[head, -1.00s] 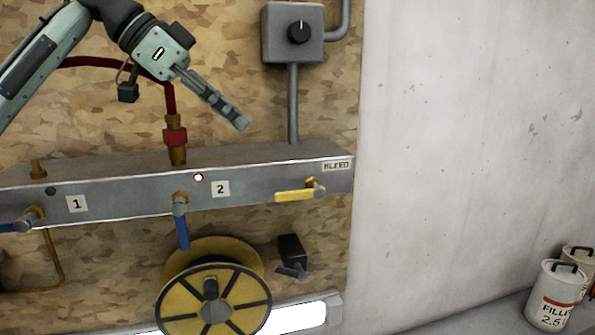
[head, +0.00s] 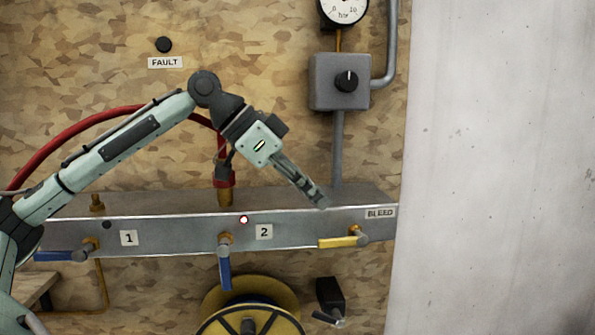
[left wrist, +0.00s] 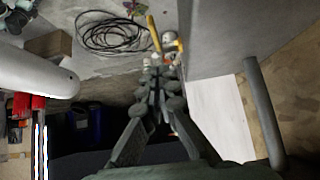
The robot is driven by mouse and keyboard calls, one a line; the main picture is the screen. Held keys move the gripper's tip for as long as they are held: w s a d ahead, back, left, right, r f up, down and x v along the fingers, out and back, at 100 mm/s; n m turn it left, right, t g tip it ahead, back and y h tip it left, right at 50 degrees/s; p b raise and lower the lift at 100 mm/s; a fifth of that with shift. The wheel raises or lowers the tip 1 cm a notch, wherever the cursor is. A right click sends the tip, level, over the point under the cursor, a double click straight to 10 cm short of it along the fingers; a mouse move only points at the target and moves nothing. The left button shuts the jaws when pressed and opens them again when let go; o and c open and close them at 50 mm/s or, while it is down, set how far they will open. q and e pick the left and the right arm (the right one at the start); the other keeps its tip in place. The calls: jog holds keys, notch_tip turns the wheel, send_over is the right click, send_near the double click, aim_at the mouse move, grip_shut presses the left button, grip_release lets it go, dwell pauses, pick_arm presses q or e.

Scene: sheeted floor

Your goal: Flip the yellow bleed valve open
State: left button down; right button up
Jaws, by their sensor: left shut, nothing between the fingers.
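The yellow bleed valve handle (head: 338,242) lies level across the front of the metal manifold, pointing left from its brass stem, below the BLEED label (head: 380,212). My left gripper (head: 320,203) is shut and empty, its fingertips above and slightly left of the handle, near the manifold's top edge. A gap shows between them in the picture. In the left wrist view the yellow handle (left wrist: 153,33) shows just beyond the shut fingertips (left wrist: 158,62). My right gripper is in neither view.
The manifold (head: 180,242) carries two blue-handled valves: valve 1's handle (head: 55,256) is level, valve 2's (head: 225,272) hangs down. A grey switch box (head: 330,80) with its pipe stands above the manifold. A yellow reel (head: 280,295) is below. A red hose (head: 75,126) arches behind my left arm.

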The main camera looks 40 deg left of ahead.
aim_at(324, 239)
pick_arm(q)
jog(key=shift+x, duration=1)
notch_tip(324, 239, down, 4)
jog(key=shift+s+r+b, duration=0.1)
jog(key=shift+r+b, duration=0.1)
jog(key=shift+b, duration=0.85)
jog(key=shift+f, duration=0.1)
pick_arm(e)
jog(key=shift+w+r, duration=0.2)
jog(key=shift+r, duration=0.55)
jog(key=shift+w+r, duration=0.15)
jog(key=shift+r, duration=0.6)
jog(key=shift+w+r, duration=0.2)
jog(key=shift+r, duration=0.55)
